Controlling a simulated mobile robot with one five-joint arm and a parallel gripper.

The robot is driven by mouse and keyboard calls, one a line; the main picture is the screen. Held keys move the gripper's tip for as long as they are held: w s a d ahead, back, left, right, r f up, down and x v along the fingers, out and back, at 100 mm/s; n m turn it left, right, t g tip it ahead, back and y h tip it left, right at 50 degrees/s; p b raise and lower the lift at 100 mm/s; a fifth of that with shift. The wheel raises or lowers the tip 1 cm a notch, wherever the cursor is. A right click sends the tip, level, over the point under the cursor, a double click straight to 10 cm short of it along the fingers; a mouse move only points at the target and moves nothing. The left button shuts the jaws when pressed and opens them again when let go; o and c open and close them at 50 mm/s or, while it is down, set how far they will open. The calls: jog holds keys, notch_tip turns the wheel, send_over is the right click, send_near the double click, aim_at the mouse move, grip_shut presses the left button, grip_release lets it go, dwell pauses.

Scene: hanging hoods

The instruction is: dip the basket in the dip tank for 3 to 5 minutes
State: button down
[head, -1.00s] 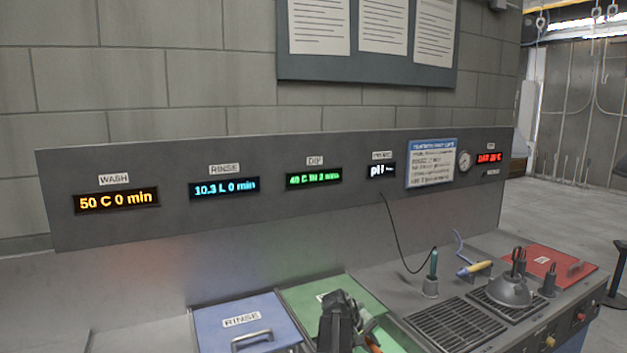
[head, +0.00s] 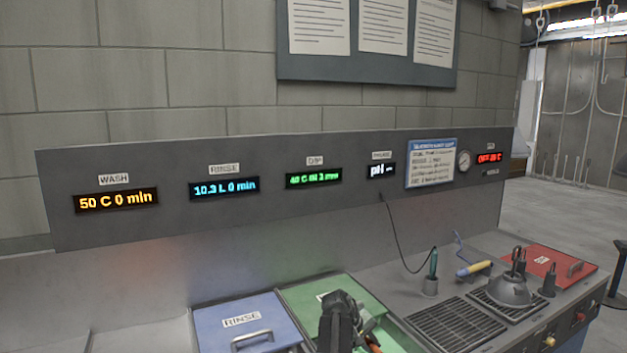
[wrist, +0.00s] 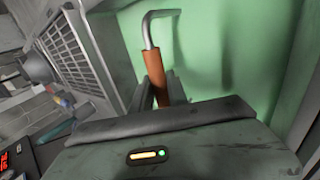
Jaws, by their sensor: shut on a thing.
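My gripper (wrist: 160,92) is shut on an orange-brown grip (wrist: 154,66) with a bent metal rod above it, in the wrist view. This looks like the basket's handle; the basket itself is hidden. In the head view my dark wrist hangs in front of the green dip station (head: 377,306), with a bit of orange beside it. Whether the green surface is a lid or the tank wall, I cannot tell. The dip display (head: 313,178) shows green text, seemingly 40 C IN 3 min.
The blue rinse lid (head: 228,334) lies left of the green one. On the right are a dark grate (head: 450,327), a grey funnel-like thing (head: 508,290), a teal probe in a holder (head: 431,284) and a red lid (head: 548,267). A grey panel (head: 250,215) stands behind.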

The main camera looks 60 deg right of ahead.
dwell(0.4)
notch_tip(320, 180, up, 22)
jog(key=p, duration=2.2)
jog(key=shift+r, duration=0.25)
jog(key=shift+s, duration=0.1)
